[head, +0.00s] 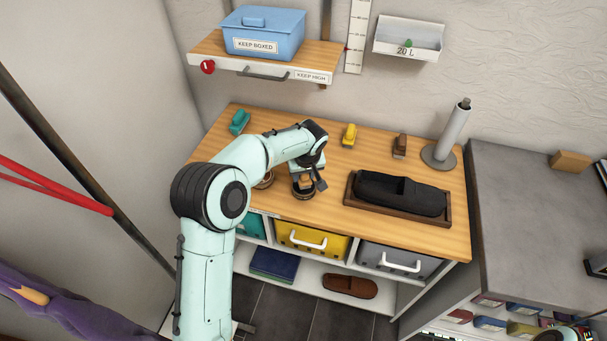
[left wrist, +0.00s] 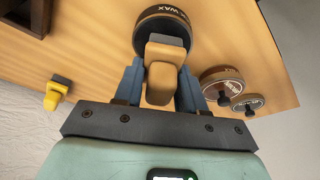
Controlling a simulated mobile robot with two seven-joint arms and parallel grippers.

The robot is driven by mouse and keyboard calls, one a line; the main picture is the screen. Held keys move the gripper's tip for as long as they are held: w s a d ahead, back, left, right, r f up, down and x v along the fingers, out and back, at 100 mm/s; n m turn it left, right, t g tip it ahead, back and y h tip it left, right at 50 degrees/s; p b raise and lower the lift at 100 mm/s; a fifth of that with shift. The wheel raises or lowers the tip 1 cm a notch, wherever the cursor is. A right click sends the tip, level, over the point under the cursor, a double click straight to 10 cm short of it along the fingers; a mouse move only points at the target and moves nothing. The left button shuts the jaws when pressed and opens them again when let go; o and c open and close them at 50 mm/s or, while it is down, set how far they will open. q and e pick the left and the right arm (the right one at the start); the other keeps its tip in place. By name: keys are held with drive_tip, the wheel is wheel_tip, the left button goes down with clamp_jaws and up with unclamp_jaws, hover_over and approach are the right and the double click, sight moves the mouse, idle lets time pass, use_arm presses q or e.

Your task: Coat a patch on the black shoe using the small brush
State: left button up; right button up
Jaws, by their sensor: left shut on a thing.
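The black shoe (head: 385,192) lies in a shallow brown wooden tray (head: 349,191) at the front right of the wooden bench. My left gripper (head: 306,181) is over the bench, left of the tray. In the left wrist view its blue fingers are shut on a tan brush handle (left wrist: 161,80). The held brush is over or in a round dark wax tin (left wrist: 160,23), also seen in the head view (head: 302,194). My right gripper is out of view.
Teal (head: 239,121), yellow (head: 349,134) and brown (head: 400,146) brushes stand along the bench's back. Two more round tins (left wrist: 222,84) (left wrist: 247,103) are beside the wax tin. A grey post (head: 452,133) stands at the back right. A shelf (head: 270,62) overhangs the back left.

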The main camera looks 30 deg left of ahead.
use_arm(q)
drive_tip(key=shift+w+r+p, duration=0.1)
drive_tip(key=shift+r+p, duration=0.8)
drive_tip(key=shift+r, duration=2)
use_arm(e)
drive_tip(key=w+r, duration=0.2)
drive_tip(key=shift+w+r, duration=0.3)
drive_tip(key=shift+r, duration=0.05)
